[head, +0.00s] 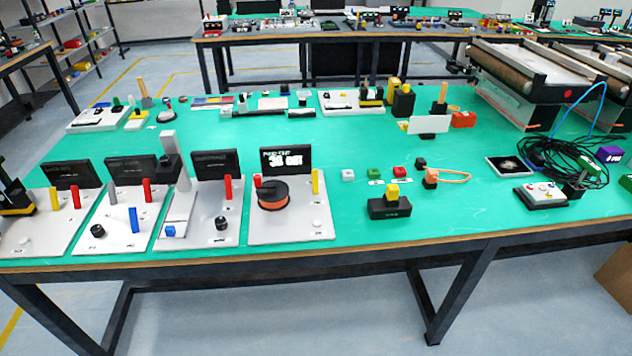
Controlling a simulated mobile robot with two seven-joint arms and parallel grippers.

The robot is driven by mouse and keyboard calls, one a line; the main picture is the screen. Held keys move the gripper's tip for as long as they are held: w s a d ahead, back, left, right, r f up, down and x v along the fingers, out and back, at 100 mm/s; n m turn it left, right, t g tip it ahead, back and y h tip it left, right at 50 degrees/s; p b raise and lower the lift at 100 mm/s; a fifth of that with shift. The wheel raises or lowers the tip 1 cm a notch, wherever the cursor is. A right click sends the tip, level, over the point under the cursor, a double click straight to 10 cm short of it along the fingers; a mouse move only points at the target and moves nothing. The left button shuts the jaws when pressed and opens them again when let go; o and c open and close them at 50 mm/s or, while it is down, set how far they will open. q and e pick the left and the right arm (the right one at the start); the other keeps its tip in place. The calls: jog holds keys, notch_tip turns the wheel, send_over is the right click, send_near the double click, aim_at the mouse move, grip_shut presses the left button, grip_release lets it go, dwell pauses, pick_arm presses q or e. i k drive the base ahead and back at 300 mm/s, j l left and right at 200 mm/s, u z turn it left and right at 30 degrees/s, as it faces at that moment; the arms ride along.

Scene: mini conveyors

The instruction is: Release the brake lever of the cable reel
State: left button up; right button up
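The cable reel (272,196) is an orange and black drum on a light grey base plate (290,234) near the front middle of the green table. A black display (285,160) with white text stands behind it. A yellow upright lever (315,181) stands right of the drum, and a red lever (257,181) shows at its left edge. I cannot tell which one is the brake lever. A small white knob sits at the plate's front right. Neither of my grippers shows in the head view.
Similar grey stations (122,222) with levers and displays stand in a row to the left. A black block with a yellow top (390,205) lies right of the reel. Conveyors (535,80) and a dark cable coil (560,155) are farther right. The table's front edge is clear.

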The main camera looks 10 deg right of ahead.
aim_at(315, 175)
jog(key=i+l+u, duration=0.1)
jog(key=l+u, duration=0.25)
jog(key=l, duration=0.35)
jog(key=l+u, duration=0.35)
jog(key=l, duration=0.35)
jog(key=l+u, duration=0.4)
jog(key=l, duration=0.35)
